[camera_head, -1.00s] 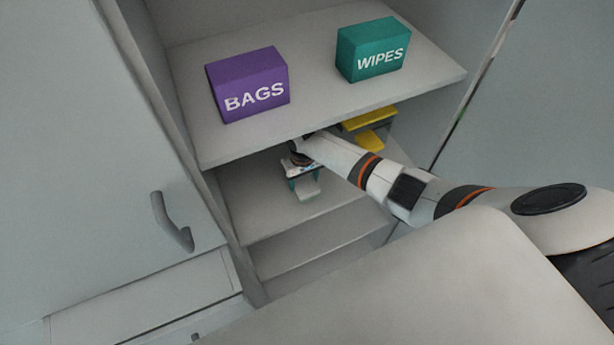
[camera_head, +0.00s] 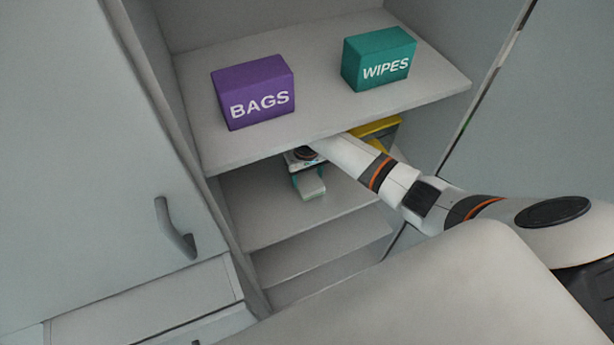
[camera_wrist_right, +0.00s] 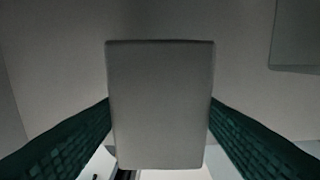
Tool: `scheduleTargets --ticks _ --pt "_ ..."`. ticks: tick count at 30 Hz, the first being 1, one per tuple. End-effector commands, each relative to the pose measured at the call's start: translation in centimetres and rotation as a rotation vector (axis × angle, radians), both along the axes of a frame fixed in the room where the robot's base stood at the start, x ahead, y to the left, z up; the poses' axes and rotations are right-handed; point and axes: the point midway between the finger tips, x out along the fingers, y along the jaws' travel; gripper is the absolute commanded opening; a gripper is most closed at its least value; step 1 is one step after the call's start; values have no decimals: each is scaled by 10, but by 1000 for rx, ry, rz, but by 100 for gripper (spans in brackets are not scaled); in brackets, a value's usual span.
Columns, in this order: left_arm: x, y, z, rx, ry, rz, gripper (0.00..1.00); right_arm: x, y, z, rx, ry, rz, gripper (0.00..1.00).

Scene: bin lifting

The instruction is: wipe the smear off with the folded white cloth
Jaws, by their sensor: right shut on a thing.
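My right gripper (camera_head: 310,186) reaches under the upper shelf into the cabinet, above the lower shelf (camera_head: 275,226). It is shut on the folded white cloth (camera_head: 313,188), which sticks out between its teal fingers. In the right wrist view the cloth (camera_wrist_right: 160,105) is a pale rectangle held between the two fingers on either side. I cannot tell whether the cloth touches the shelf. No smear can be made out in either view. My left gripper is not in view.
The upper shelf (camera_head: 330,118) hangs over the gripper and carries a purple BAGS box (camera_head: 253,92) and a teal WIPES box (camera_head: 379,57). A yellow thing (camera_head: 378,128) is partly hidden behind my right arm. A door with a handle (camera_head: 175,230) stands at left.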

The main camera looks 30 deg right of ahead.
Motion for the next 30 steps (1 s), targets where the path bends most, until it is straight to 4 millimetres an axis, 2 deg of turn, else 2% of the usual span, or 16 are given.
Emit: scheduleTargets --ticks 7,17,30 --pt "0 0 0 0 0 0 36 0 0 4 0 -2 0 43" --pt "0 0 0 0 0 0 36 0 0 29 0 -1 0 43" --pt "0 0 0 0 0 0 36 0 0 30 0 -1 0 43"
